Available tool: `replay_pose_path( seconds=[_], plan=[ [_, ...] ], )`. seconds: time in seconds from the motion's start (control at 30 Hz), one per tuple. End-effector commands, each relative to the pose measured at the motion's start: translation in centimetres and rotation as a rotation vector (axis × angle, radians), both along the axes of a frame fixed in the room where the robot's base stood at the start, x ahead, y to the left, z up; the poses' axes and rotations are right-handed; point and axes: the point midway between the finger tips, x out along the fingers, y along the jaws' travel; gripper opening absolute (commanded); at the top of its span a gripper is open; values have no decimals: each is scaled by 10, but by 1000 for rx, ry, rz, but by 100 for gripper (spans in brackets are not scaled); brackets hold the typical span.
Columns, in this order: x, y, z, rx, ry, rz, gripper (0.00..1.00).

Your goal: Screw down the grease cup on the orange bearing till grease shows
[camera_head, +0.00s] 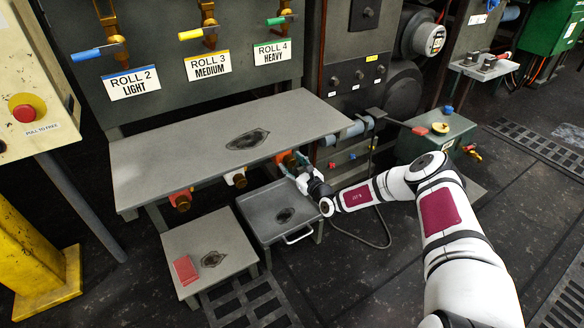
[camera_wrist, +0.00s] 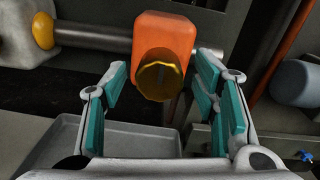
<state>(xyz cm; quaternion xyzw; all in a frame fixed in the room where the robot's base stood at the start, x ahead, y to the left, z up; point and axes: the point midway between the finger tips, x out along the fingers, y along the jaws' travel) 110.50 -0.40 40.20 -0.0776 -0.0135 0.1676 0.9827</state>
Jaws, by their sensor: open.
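The orange bearing (camera_wrist: 165,32) is a block on a grey horizontal shaft in the wrist view. The brass grease cup (camera_wrist: 161,80) sits on its lower front, facing me. My gripper (camera_wrist: 160,95) is open, with teal-padded fingers on either side of the cup and not visibly touching it. In the head view my gripper (camera_head: 294,165) is under the right end of the grey bench, beside the orange bearing (camera_head: 287,158), which it partly hides. No grease can be made out around the cup.
A red bearing (camera_head: 180,200) and a pale bearing (camera_head: 237,179) hang farther left under the bench (camera_head: 180,150). A grey tray (camera_head: 258,205) lies below my gripper. A cable (camera_head: 388,228) hangs behind my arm.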

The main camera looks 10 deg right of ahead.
Motion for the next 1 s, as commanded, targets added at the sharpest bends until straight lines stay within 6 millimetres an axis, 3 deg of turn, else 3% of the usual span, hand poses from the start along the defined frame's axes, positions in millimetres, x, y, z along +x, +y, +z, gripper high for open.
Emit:
replay_pose_path(
  seconds=[0.33, 0.57, 1.0],
  plan=[
    [4, 1, 0, 0, 0, -1, 54],
    [4, 1, 0, 0, 0, -1, 6],
    [3, 1, 0, 77, 27, -2, 6]
  ],
)
